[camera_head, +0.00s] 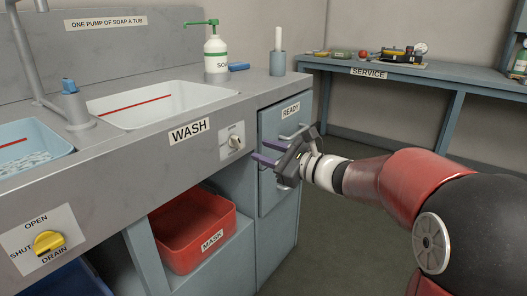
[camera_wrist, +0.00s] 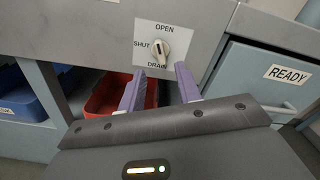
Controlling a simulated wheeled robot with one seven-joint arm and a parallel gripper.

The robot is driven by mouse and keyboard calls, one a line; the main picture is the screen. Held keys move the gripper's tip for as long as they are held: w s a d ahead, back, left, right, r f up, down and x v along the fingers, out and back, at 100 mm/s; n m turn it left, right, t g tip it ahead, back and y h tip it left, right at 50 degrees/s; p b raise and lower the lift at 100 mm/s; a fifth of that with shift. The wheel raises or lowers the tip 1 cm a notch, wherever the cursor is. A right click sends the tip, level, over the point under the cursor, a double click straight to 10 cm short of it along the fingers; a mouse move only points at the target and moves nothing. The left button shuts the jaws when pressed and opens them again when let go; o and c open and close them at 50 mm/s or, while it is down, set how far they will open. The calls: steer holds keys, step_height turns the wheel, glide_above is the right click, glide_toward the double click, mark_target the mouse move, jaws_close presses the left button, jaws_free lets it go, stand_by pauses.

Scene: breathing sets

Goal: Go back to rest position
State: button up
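My gripper (camera_head: 268,152) is in front of the wash counter, near the READY drawer (camera_head: 285,118) and to the right of the wash drain knob (camera_head: 235,142). Its two purple fingers stand apart with nothing between them. In the wrist view my gripper (camera_wrist: 159,90) also shows open, with the drain knob (camera_wrist: 157,48) beyond the fingertips and its plate marked OPEN, SHUT and DRAIN. The READY drawer (camera_wrist: 270,85) is to the right in that view and looks closed. My arm reaches in from the right of the head view.
A red MASK tub (camera_head: 195,232) sits on the shelf below the counter. The wash basin (camera_head: 160,103), a soap pump bottle (camera_head: 215,55) and a blue block (camera_head: 238,67) are on top. A SERVICE bench (camera_head: 450,78) stands behind. Floor between is clear.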

steer(key=s+a+f+n+g+h, duration=0.1)
steer(key=s+f+n+g+h, duration=0.2)
steer(key=s+n, duration=0.45)
steer(key=s+f+n+g+h, duration=0.2)
steer(key=s+f+n+g, duration=0.15)
steer(key=s, duration=0.75)
steer(key=s+d+f+n+t+h, duration=0.1)
steer(key=s+d+f+n+h, duration=0.4)
steer(key=s+d+n+h, duration=0.4)
steer(key=s+d, duration=0.2)
steer(key=d, duration=0.2)
steer(key=shift+s+n, duration=0.4)
steer(key=shift+w+d, duration=0.1)
